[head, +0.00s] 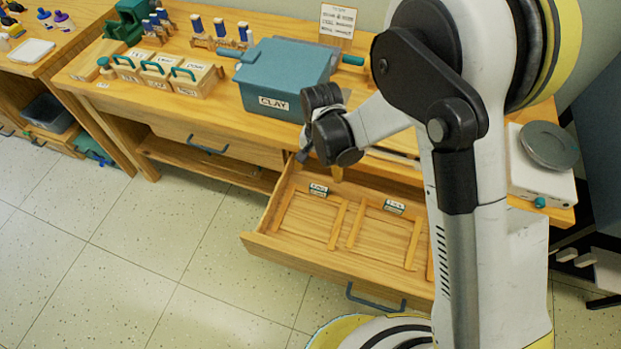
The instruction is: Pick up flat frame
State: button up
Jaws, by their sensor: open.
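No separate flat frame can be made out for certain. The open wooden drawer (345,274) holds thin wooden strips around flat sections, with small labels at their back edge; I cannot tell whether any strips form a loose frame. A pale flat piece (398,144) lies on the tabletop behind my arm, mostly hidden, so its shape is unclear. My gripper (335,165) is open, above the drawer's back left part and in front of the table edge. Its fingers are small and partly hidden, and I see nothing held in it.
On the wooden table (190,108) stand a teal CLAY box (285,80), several labelled wooden boxes (165,75) and bottle racks. A white device with a grey disc (548,146) sits at the right end. The drawer juts out over clear tiled floor (150,250).

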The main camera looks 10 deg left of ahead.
aim_at(318, 190)
jog(key=f, duration=0.1)
jog(key=f+b, duration=0.1)
jog(key=f, duration=0.1)
jog(key=f+b, duration=0.1)
jog(key=f, duration=0.1)
jog(key=shift+s+d, duration=0.15)
jog(key=shift+s, duration=0.1)
notch_tip(318, 190, down, 5)
jog(key=b, duration=0.3)
jog(key=shift+w+f, duration=0.1)
jog(key=shift+f, duration=0.1)
jog(key=shift+r, duration=0.1)
jog(key=shift+c, duration=0.3)
jog(key=c, duration=1.2)
